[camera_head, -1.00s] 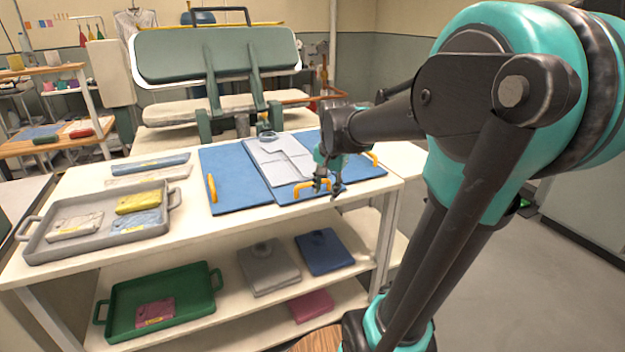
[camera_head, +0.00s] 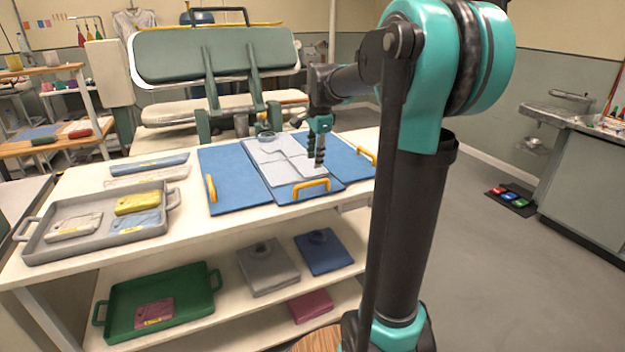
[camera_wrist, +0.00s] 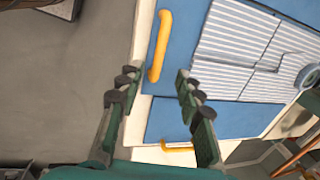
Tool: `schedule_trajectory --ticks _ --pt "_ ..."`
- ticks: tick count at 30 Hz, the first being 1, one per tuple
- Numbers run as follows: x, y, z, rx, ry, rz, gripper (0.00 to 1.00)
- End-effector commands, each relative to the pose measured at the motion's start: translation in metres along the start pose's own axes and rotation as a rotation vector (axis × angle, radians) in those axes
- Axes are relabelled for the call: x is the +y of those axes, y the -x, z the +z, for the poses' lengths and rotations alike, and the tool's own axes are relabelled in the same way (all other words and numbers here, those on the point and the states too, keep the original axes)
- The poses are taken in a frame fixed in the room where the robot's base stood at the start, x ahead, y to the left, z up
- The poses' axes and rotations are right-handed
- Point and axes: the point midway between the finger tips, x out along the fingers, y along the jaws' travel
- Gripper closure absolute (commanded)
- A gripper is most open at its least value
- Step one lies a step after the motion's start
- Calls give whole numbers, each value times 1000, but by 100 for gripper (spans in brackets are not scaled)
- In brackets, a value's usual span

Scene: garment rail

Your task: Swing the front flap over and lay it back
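The blue folding board (camera_head: 232,180) lies flat on the white table. A pale grey striped garment (camera_head: 283,166) lies on it; its stripes show in the wrist view (camera_wrist: 235,45). The front flap's orange handle (camera_head: 311,187) stands at the board's near edge and shows upright in the wrist view (camera_wrist: 160,45). My gripper (camera_head: 319,160) is above the garment's right part, behind that handle in the head view. In the wrist view my gripper (camera_wrist: 157,75) is open, its fingers apart with nothing between them. The handle appears beyond the fingertips, not held.
Other orange handles are on the left panel (camera_head: 211,188) and right panel (camera_head: 366,155). A grey tray (camera_head: 60,252) with folded packets is at the table's left. A green press (camera_head: 215,55) stands behind. A lower shelf holds a green tray (camera_head: 190,318) and folded items.

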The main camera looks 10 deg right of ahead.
Motion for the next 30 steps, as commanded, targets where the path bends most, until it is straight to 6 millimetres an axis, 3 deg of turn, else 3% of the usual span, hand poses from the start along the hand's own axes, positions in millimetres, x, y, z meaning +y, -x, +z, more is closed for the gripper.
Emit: schedule_trajectory --ticks 9,15,28,30 --pt "0 -62 0 0 1 0 64" --pt "0 -86 0 0 1 0 64" --pt "0 -95 0 0 0 0 64" --pt "0 -95 0 0 0 0 73"
